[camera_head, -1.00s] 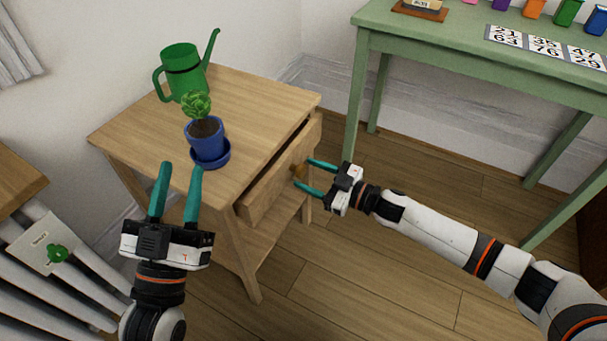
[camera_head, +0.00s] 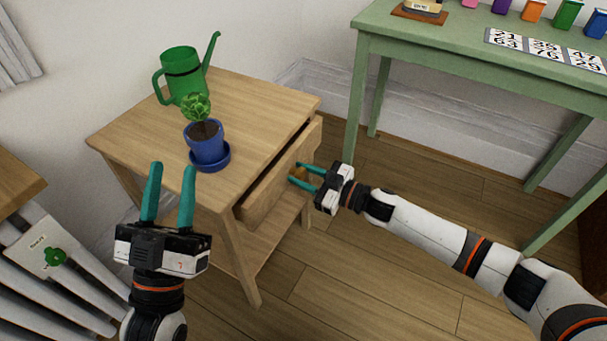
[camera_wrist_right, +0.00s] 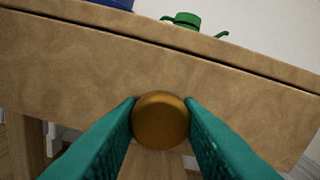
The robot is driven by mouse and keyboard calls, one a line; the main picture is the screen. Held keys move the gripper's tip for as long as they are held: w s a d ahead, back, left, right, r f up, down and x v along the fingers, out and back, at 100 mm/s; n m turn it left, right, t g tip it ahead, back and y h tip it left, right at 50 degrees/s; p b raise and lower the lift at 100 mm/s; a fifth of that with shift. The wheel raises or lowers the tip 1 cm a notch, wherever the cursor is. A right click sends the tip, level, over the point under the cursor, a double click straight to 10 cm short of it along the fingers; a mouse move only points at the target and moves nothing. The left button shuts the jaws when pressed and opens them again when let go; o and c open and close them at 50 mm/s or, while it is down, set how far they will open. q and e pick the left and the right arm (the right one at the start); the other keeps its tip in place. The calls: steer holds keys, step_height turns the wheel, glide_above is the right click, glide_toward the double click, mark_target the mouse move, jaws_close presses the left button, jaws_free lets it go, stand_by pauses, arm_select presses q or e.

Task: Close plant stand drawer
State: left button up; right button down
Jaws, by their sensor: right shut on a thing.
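The wooden plant stand (camera_head: 250,92) stands at the middle left in the head view. Its drawer (camera_head: 278,178) is partly open, with a dark gap behind its front. My right gripper (camera_head: 301,176) is at the drawer front. In the right wrist view its teal fingers are shut on the round brass knob (camera_wrist_right: 160,120), one on each side. The drawer front (camera_wrist_right: 120,65) fills much of that view. My left gripper (camera_head: 170,196) is open and empty, in front of the stand's left side.
A blue potted plant (camera_head: 208,144) and a green watering can (camera_head: 184,76) stand on the top. A green table (camera_head: 440,40) with small coloured containers and number cards is at the right.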

mark_target(288, 170)
steer(key=x, duration=0.4)
steer(key=c, duration=1)
jaws_free()
steer(key=shift+w, duration=0.1)
steer(key=shift+c, duration=0.2)
steer(key=shift+a, duration=0.1)
